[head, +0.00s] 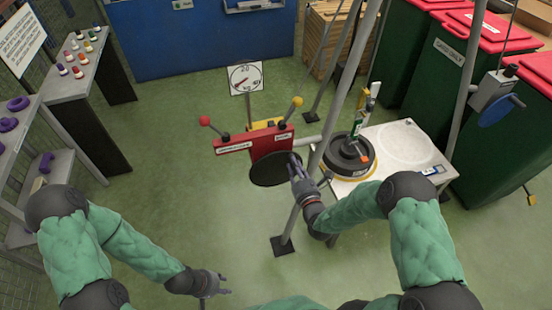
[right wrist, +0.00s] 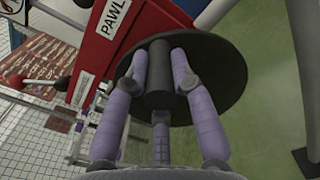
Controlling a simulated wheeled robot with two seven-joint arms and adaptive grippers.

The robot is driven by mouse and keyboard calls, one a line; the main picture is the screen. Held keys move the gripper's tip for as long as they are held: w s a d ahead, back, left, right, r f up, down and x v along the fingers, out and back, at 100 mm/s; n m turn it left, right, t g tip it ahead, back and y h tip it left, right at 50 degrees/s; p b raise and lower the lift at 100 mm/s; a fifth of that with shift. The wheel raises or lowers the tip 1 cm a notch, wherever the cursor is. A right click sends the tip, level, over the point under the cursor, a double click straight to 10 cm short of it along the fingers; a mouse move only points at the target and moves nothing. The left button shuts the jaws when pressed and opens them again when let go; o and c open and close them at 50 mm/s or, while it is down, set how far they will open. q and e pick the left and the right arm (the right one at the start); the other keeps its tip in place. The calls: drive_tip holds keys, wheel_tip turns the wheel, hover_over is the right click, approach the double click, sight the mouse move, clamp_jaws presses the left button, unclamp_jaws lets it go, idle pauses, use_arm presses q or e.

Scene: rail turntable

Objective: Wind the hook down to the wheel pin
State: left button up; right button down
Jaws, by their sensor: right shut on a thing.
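My right gripper (head: 297,168) is at the round black disc (head: 274,170) on the front of the red winch box (head: 250,141). In the right wrist view its purple fingers (right wrist: 158,75) are closed around a dark upright knob (right wrist: 157,88) on that disc (right wrist: 218,80). A black wheel-like drum with a yellow lower rim (head: 347,158) sits on the white table. An upright green and white piece (head: 357,122) stands above it; I cannot tell hook from pin there. My left gripper (head: 222,284) is low at the front, apart from everything, its fingers spread and empty.
Grey tripod legs (head: 318,155) stand between the winch and the white table (head: 405,145). A dial (head: 245,77) stands behind the winch. Red and yellow knobbed levers rise from the winch box. Green bins (head: 430,70) stand at the right. Green floor left of the winch is clear.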

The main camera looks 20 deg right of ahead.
drive_tip(key=c, duration=0.8)
unclamp_jaws()
drive_tip(key=shift+a+r, duration=0.2)
drive_tip(key=shift+a, duration=0.1)
drive_tip(key=shift+c, duration=0.2)
drive_tip(key=shift+d+f, duration=0.1)
drive_tip(key=shift+s+d, duration=0.1)
drive_tip(key=shift+s, duration=0.7)
drive_tip(key=s, duration=0.6)
drive_tip(key=shift+s+b, duration=0.25)
drive_tip(key=shift+b, duration=0.05)
drive_tip(key=shift+f, duration=0.1)
